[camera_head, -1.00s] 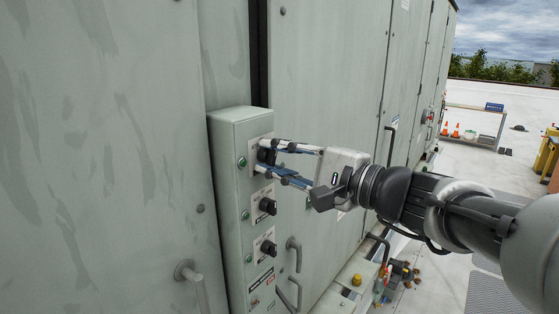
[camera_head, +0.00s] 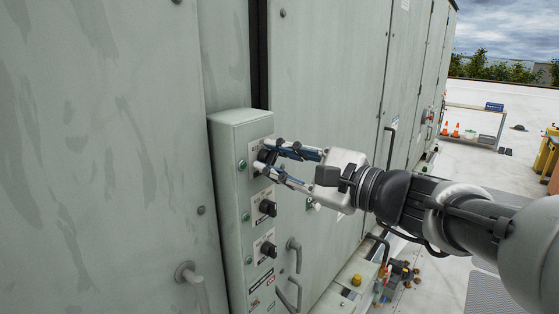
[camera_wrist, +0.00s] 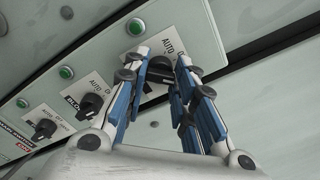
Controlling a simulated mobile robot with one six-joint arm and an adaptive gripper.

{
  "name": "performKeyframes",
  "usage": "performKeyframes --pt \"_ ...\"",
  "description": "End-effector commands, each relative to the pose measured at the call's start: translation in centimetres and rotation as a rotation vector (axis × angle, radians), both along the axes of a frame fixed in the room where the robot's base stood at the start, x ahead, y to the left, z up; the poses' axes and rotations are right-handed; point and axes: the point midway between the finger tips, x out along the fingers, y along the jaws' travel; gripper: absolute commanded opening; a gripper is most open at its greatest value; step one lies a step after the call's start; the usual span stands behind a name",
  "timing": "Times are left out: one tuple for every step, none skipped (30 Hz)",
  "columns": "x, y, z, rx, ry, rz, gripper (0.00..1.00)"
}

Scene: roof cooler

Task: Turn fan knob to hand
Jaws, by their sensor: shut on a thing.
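A pale green control box (camera_head: 229,150) stands on the cabinet wall, with black selector knobs in a column on its face. My gripper (camera_head: 262,158) is at the top knob, with its fingers shut on either side of it. In the wrist view this black knob (camera_wrist: 157,72) shows between the blue-padded fingertips (camera_wrist: 158,68), partly covered by them. Its plate reads AUTO at upper left; its name and the knob's exact pointing direction are hidden. The middle knob (camera_head: 267,207), which also shows in the wrist view (camera_wrist: 91,105), and the lower knob (camera_head: 268,249) are untouched.
Green round lamps (camera_wrist: 135,27) sit beside the knobs. Cabinet handles (camera_head: 293,252) stick out below and right of the box. Right of the cabinet lies open white roof, with orange cones (camera_head: 456,130) far off and small clutter (camera_head: 400,275) near its foot.

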Motion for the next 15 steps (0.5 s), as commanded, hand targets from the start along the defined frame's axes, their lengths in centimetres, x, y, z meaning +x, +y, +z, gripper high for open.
performKeyframes --pt "0.01 0.0 -0.01 0.0 0.0 0.0 0.01" --pt "0.01 0.0 -0.01 0.0 0.0 0.0 0.01" --pt "0.01 -0.01 -0.01 0.0 0.0 0.0 0.01" --pt "0.01 -0.01 -0.01 0.0 0.0 0.0 0.01" --pt "0.01 0.0 -0.01 0.0 0.0 0.0 0.01" --pt "0.01 -0.01 -0.01 0.0 0.0 0.0 0.01" --pt "0.01 -0.01 -0.01 0.0 0.0 0.0 0.27" --pt "0.01 -0.01 -0.01 0.0 0.0 0.0 0.29" --pt "0.01 0.0 -0.01 0.0 0.0 0.0 0.31" --pt "0.01 0.0 -0.01 -0.001 -0.001 0.0 0.33" --pt "0.01 0.0 -0.01 -0.001 -0.001 0.0 0.35" --pt "0.0 0.0 -0.01 -0.001 -0.001 0.0 0.38" --pt "0.0 0.0 -0.01 -0.001 -0.001 0.0 0.4" --pt "0.0 0.0 -0.01 -0.001 -0.001 0.0 0.42" --pt "0.0 0.0 -0.01 -0.001 -0.001 0.0 0.45"
